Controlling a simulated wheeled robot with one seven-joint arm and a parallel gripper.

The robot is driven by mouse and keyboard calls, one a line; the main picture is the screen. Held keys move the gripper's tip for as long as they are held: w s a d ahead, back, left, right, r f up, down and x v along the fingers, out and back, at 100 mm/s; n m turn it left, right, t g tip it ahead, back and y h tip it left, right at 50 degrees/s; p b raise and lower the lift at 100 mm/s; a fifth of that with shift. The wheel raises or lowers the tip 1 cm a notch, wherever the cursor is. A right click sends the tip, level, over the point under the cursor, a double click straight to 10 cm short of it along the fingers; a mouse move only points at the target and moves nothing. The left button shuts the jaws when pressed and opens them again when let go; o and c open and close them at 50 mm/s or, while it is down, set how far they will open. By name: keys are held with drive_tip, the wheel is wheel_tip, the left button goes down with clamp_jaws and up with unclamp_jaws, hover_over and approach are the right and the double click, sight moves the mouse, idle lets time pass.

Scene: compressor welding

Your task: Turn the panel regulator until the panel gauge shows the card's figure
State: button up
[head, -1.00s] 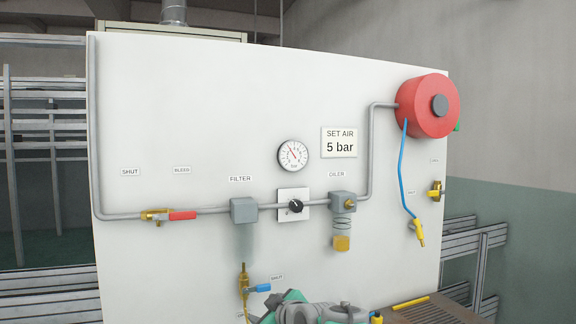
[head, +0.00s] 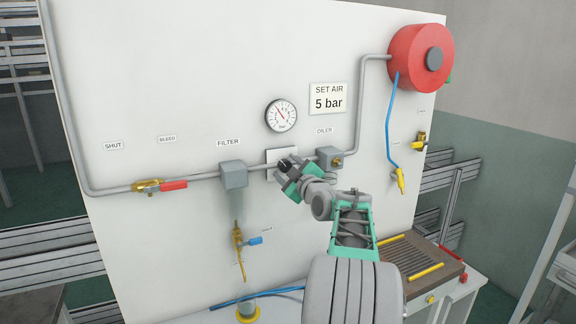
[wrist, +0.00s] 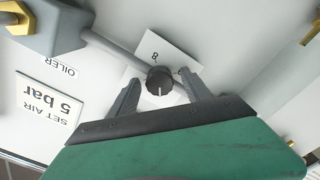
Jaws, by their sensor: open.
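The panel regulator is a black knob (wrist: 160,80) with a white pointer line on a white plate (wrist: 168,46); the head view shows it mostly behind my gripper. My gripper (head: 284,166) is at the knob, with its fingers open (wrist: 158,90) and one on each side of it; I cannot tell whether they touch it. The panel gauge (head: 281,115) is a round white dial above the regulator, its red needle pointing up and left; its figures are too small to read surely. The card (head: 328,98) reads "SET AIR 5 bar".
The filter (head: 233,174) is left of the regulator and the oiler (head: 329,158) right of it, joined by grey pipe. A red hose reel (head: 415,58) with a blue hose hangs at upper right. A slatted bench top (head: 385,262) stands below right.

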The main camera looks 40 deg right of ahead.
drive_tip(key=shift+c, duration=0.3)
clamp_jaws()
idle(0.3)
drive_tip(key=shift+f+m+b, duration=0.1)
drive_tip(key=shift+m+b, duration=0.2)
drive_tip(key=shift+b, duration=0.2)
drive_tip(key=shift+f+m+b, duration=0.15)
drive_tip(key=shift+m+b, duration=0.75)
drive_tip(key=shift+b, duration=0.2)
drive_tip(key=m+b, duration=0.4)
drive_tip(key=m, duration=0.3)
drive_tip(key=shift+r+m+b, duration=0.15)
drive_tip(key=shift+m+b, duration=0.05)
drive_tip(key=shift+m, duration=0.75)
drive_tip(key=shift+r+m+b, duration=0.1)
drive_tip(key=shift+m+b, duration=0.1)
drive_tip(key=shift+m, duration=0.75)
